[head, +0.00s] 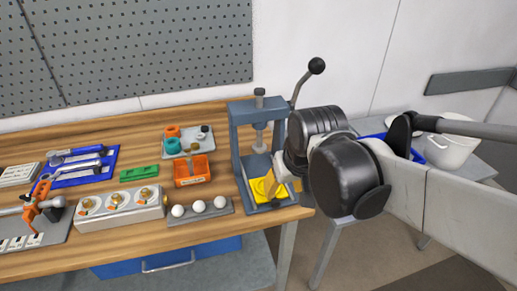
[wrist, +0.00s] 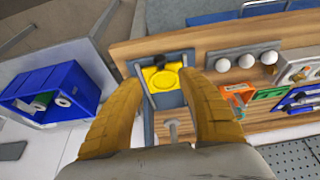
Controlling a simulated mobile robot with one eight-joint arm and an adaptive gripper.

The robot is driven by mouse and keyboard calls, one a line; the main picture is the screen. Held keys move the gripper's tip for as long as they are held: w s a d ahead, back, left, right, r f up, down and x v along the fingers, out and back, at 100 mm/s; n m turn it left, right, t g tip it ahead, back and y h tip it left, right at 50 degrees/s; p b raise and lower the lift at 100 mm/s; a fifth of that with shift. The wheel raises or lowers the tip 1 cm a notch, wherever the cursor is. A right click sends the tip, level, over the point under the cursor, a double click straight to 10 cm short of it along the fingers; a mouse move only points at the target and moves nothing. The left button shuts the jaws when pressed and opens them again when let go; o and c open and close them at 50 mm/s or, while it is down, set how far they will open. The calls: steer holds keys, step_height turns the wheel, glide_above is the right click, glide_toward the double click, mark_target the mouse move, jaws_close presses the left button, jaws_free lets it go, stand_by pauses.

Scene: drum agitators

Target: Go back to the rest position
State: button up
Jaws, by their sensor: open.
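My gripper (head: 277,186) is at the right end of the wooden bench, in front of the grey arbor press (head: 240,150). In the wrist view my gripper (wrist: 162,72) shows two tan, ribbed fingers spread apart with nothing held between them. My wrist and arm cover part of the press's right side in the head view, so I cannot tell whether a finger touches the press or the yellow piece.
A grey strip with white balls (head: 200,208), an orange bin (head: 194,171) and a block with several dials (head: 120,207) stand left of the press. The press lever (head: 303,82) rises beside my arm. A blue bin (wrist: 62,88) and a white pot (head: 451,150) are on the right-hand side table.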

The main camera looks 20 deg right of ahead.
steer(key=shift+s, duration=0.1)
steer(key=s+r+t, duration=0.1)
steer(key=s+t, duration=0.1)
steer(key=s, duration=0.4)
steer(key=shift+s+t, duration=0.15)
steer(key=shift+t, duration=0.15)
